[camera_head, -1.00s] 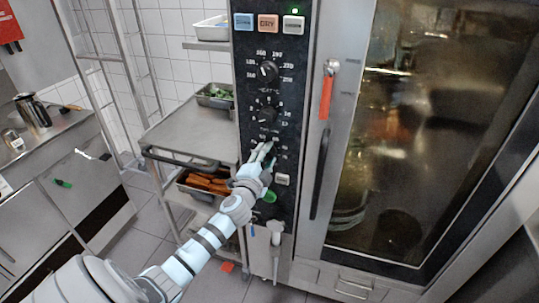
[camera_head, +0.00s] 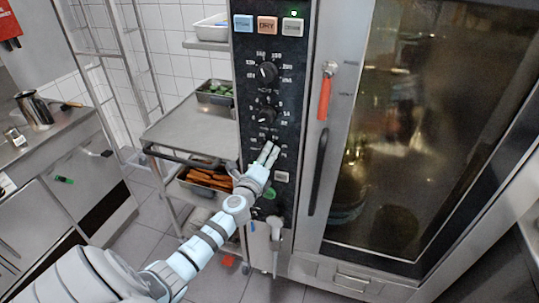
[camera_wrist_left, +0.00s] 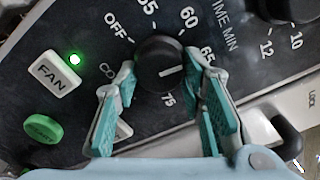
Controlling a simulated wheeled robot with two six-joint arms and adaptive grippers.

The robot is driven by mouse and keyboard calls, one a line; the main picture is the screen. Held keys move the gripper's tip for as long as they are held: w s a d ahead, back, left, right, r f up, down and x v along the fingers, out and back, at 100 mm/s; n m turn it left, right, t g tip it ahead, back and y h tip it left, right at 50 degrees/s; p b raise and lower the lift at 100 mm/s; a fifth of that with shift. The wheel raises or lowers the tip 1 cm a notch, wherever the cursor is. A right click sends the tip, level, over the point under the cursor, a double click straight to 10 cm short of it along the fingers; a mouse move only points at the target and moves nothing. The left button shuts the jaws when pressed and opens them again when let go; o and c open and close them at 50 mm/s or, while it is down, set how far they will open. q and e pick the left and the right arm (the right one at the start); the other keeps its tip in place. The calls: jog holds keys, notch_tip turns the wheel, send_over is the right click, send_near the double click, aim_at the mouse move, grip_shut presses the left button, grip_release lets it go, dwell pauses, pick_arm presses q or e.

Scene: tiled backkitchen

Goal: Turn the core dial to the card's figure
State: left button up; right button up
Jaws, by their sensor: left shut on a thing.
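The core dial (camera_wrist_left: 160,62) is a round black knob on the oven's dark control panel (camera_head: 249,96). In the left wrist view its white pointer line points right, between the printed 65 and 75; my finger covers the scale there. My left gripper (camera_wrist_left: 162,66) is shut on the dial, one teal-padded finger on each side. In the head view the left gripper (camera_head: 268,153) reaches the panel below two other dials, and its fingers partly hide the core dial. I see no card with a readable figure. My right gripper is not in view.
Above are a temperature dial (camera_head: 266,73) and a time dial (camera_head: 264,115). The FAN button (camera_wrist_left: 53,74) with a lit green lamp and a green round button (camera_wrist_left: 43,128) are close by. The oven door handle (camera_head: 318,172) stands right; a trolley (camera_head: 178,133) stands left.

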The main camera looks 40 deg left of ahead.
pick_arm(q)
jog(key=m, duration=0.3)
jog(key=m+p, duration=0.1)
jog(key=m, duration=0.3)
jog(key=m+p, duration=0.1)
jog(key=m, duration=0.3)
jog(key=shift+w+a+r, duration=0.1)
jog(key=shift+a+r, duration=0.2)
jog(key=shift+r, duration=0.05)
jog(key=shift+m, duration=0.4)
jog(key=o, duration=1)
jog(key=shift+o, duration=0.5)
jog(key=shift+w+f, duration=0.15)
jog(key=shift+f, duration=0.2)
jog(key=shift+d, duration=0.1)
jog(key=v, duration=1.2)
